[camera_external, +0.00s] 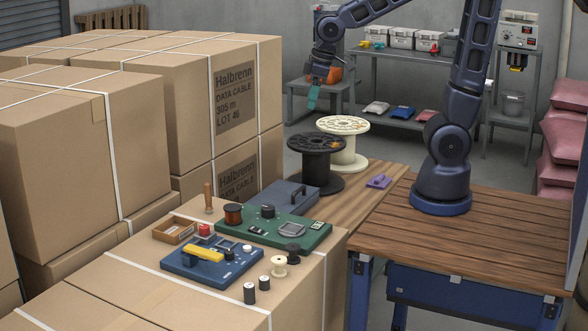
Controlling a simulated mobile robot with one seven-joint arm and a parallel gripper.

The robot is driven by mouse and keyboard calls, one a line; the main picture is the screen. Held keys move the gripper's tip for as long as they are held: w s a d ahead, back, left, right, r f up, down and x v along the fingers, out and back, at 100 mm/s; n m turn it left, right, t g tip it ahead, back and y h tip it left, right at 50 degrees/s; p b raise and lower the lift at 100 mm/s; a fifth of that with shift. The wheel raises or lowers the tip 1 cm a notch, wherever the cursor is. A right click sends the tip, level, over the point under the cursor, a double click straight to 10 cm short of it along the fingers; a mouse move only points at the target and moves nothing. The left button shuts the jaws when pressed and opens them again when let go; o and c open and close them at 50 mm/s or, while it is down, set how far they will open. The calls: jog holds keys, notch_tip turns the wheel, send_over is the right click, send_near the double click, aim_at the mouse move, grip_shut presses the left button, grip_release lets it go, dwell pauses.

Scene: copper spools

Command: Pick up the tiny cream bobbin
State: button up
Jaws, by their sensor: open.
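The tiny cream bobbin (279,266) stands upright on the cardboard box top in the foreground, just right of the blue board (212,267). A small black bobbin (293,254) is close behind it to the right. My gripper (313,98) hangs in the air at the upper middle, well above and behind the bobbin. It is open, though its fingers are small and seen nearly edge-on here. I see nothing held in it.
A large black spool (316,162) and a large cream spool (343,144) stand on the wooden bench. Tall cartons (80,150) fill the left.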

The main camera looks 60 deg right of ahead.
jog(key=w+a+f+n+g, duration=0.1)
jog(key=a+f, duration=0.2)
jog(key=a, duration=0.3)
jog(key=w+a+f+n, duration=0.1)
jog(key=a+f, duration=0.2)
jog(key=a, duration=0.2)
jog(key=n+g, duration=0.2)
jog(key=n, duration=0.3)
send_over(280, 259)
jog(key=shift+h, duration=0.4)
notch_tip(280, 259, down, 19)
jog(key=shift+w+r, duration=0.1)
jog(key=shift+r, duration=0.1)
jog(key=shift+f, duration=4.95)
jog(key=shift+c, duration=0.2)
jog(key=c, duration=1)
